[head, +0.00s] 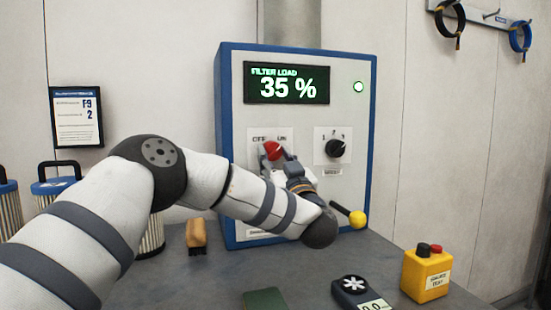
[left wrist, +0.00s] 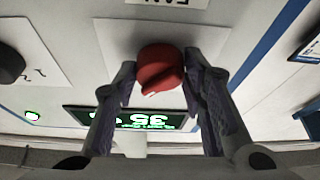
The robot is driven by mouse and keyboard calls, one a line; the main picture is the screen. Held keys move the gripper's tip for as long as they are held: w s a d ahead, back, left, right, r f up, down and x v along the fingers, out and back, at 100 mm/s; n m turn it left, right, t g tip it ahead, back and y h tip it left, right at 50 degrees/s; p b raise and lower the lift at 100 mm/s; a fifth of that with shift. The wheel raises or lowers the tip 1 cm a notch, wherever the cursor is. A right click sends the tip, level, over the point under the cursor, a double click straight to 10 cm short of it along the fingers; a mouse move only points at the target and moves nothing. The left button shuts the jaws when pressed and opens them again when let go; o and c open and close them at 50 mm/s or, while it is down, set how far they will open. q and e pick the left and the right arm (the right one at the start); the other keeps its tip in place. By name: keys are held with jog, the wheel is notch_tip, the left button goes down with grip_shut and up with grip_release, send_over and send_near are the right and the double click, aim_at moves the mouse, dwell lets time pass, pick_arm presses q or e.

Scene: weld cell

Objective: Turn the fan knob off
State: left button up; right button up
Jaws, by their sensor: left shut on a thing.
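The red fan knob (head: 272,150) is on the front of a blue-edged control cabinet, under OFF and ON lettering. My left gripper (head: 275,158) is at the knob, its arm crossing in front of the cabinet. In the left wrist view, which is upside down, the red knob (left wrist: 160,66) sits between the two fingers of the left gripper (left wrist: 160,76), shut on its sides. A pale mark shows at the knob's lower left there, which corresponds to the ON side. The hand hides the plate below the knob. My right gripper is not in view.
A black 1-2-3 knob (head: 335,148) is right of the red one. The display (head: 287,83) reads FILTER LOAD 35 %; a green lamp (head: 358,87) is lit. A yellow-ball lever (head: 357,218) sticks out low. A yellow button box (head: 426,275) and brush (head: 197,236) stand on the bench.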

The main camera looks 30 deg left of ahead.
pick_arm(q)
jog(key=n+g, duration=0.1)
jog(key=n, duration=0.2)
jog(key=n+g+y, duration=0.1)
jog(key=n, duration=0.2)
jog(key=shift+w+d+g, duration=0.15)
jog(key=shift+w+g, duration=0.05)
jog(key=shift+g, duration=0.2)
jog(key=n+g, duration=0.1)
jog(key=n, duration=0.2)
jog(key=n+g, duration=0.1)
jog(key=n, duration=0.2)
jog(key=shift+w+d+g+y+b, duration=0.1)
jog(key=shift+w+g+y+b, duration=0.05)
jog(key=shift+g+y+b, duration=0.25)
jog(key=n, duration=0.1)
jog(key=n+g, duration=0.1)
jog(key=n, duration=0.1)
jog(key=n+h, duration=0.1)
jog(key=n, duration=0.1)
jog(key=shift+r+g, duration=0.25)
jog(key=shift+g, duration=0.15)
jog(key=shift+d+r+n+g+h, duration=0.1)
jog(key=shift+r+n+g+h, duration=0.15)
jog(key=shift+n, duration=0.7)
jog(key=shift+n+g+h, duration=0.15)
jog(key=shift+n+h, duration=0.2)
jog(key=shift+n, duration=0.6)
